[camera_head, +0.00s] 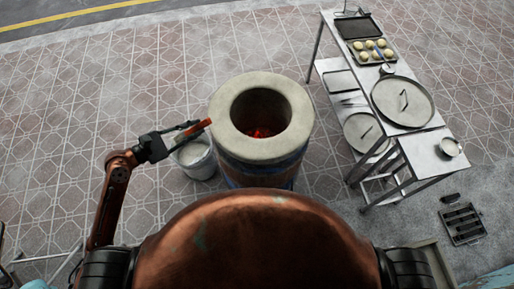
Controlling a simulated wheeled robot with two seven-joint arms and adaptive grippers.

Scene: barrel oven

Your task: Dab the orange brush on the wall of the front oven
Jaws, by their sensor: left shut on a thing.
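The barrel oven (292,146) stands upright in front of me, with a thick pale rim, a round open top and red glowing embers inside. My left gripper (190,133) is shut on the orange brush (197,130). The brush points right and up, its end close to the left side of the oven rim; I cannot tell whether they touch. The oven's inner wall (262,98) shows at the far side. My right gripper is not in view.
A metal bucket (197,160) stands on the floor left of the oven, below my left gripper. A metal table (427,150) at the right holds a tray of dough balls (372,50), a large round lid (402,100) and a small pot (450,147).

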